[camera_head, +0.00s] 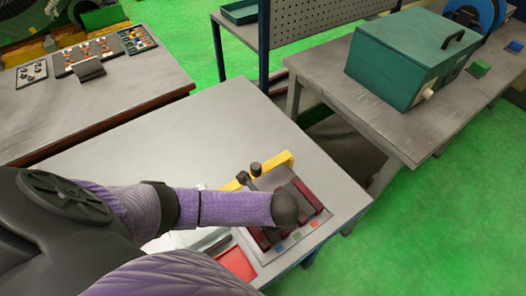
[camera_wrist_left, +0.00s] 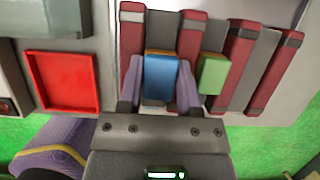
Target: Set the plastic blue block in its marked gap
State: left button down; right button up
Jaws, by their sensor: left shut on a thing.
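In the left wrist view my left gripper (camera_wrist_left: 160,88) has its two purple fingers shut on the blue block (camera_wrist_left: 161,75), one on each side. The block is in line with the gap between the first two dark red bars (camera_wrist_left: 193,35) from the left. I cannot tell whether it is seated or held above. A green block (camera_wrist_left: 213,74) is at the near end of the gap to the right. In the head view the arm hides the left gripper and the blue block; the bar fixture (camera_head: 304,190) shows beyond it. My right gripper is not in view.
A red tray (camera_wrist_left: 65,80) lies left of the fixture. A yellow bracket (camera_head: 282,161) stands behind it. Small blue, green and red marks (camera_head: 296,237) line the fixture's front edge. The table (camera_head: 225,130) behind the arm is clear. Another bench carries a green box (camera_head: 400,60).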

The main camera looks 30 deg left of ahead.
pick_arm(q)
jog(key=shift+f, duration=0.2)
jog(key=shift+p, duration=0.3)
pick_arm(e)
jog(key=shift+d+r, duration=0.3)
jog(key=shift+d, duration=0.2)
pick_arm(q)
jog(key=c, duration=0.6)
grip_release()
jog(key=o, duration=0.4)
jog(key=shift+o, duration=1)
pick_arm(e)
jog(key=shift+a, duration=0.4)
